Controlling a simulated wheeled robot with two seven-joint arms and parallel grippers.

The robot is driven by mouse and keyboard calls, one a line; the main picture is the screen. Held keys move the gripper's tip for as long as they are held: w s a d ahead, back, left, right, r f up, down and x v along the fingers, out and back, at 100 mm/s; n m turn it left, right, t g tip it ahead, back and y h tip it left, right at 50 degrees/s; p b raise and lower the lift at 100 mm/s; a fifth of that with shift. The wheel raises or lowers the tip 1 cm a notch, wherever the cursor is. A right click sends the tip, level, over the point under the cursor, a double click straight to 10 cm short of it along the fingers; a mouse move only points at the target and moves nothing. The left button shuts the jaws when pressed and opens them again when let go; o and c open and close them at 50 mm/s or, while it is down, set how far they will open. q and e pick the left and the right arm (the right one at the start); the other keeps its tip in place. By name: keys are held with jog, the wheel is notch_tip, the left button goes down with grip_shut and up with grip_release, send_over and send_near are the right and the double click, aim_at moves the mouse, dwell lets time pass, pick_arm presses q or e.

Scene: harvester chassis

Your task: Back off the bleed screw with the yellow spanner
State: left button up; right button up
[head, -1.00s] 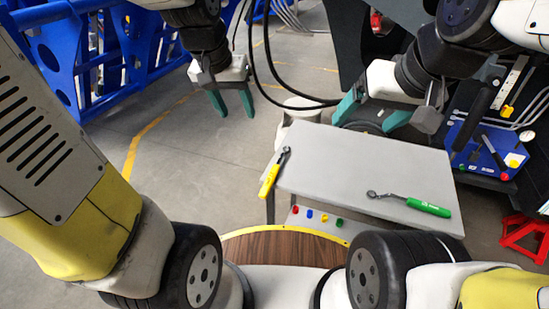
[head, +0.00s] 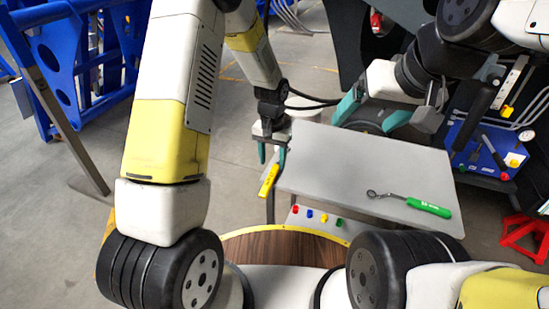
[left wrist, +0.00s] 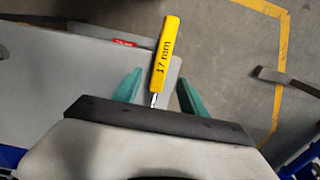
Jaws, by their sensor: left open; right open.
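The yellow spanner (head: 269,180) lies at the left edge of the grey table, its handle towards me. My left gripper (head: 272,157) is open above its far end and hides the head. In the left wrist view the yellow spanner (left wrist: 165,55) reads "17 mm", and its shank runs between the open green fingers (left wrist: 158,92). I cannot tell whether they touch it. My right gripper (head: 373,112) is open and empty beyond the table's far edge. I cannot make out the bleed screw.
A green-handled spanner (head: 428,207) lies on the grey table (head: 345,165) at the right. Several coloured knobs (head: 310,213) sit on a lower ledge. A blue panel (head: 485,147) is at the right, with a red stand (head: 522,235) below. The table's middle is clear.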

aim_at(272, 173)
pick_arm(q)
notch_tip(272, 173, down, 5)
jog(key=shift+w+f, duration=0.1)
jog(key=shift+w, duration=0.05)
grip_shut()
dwell(1.4)
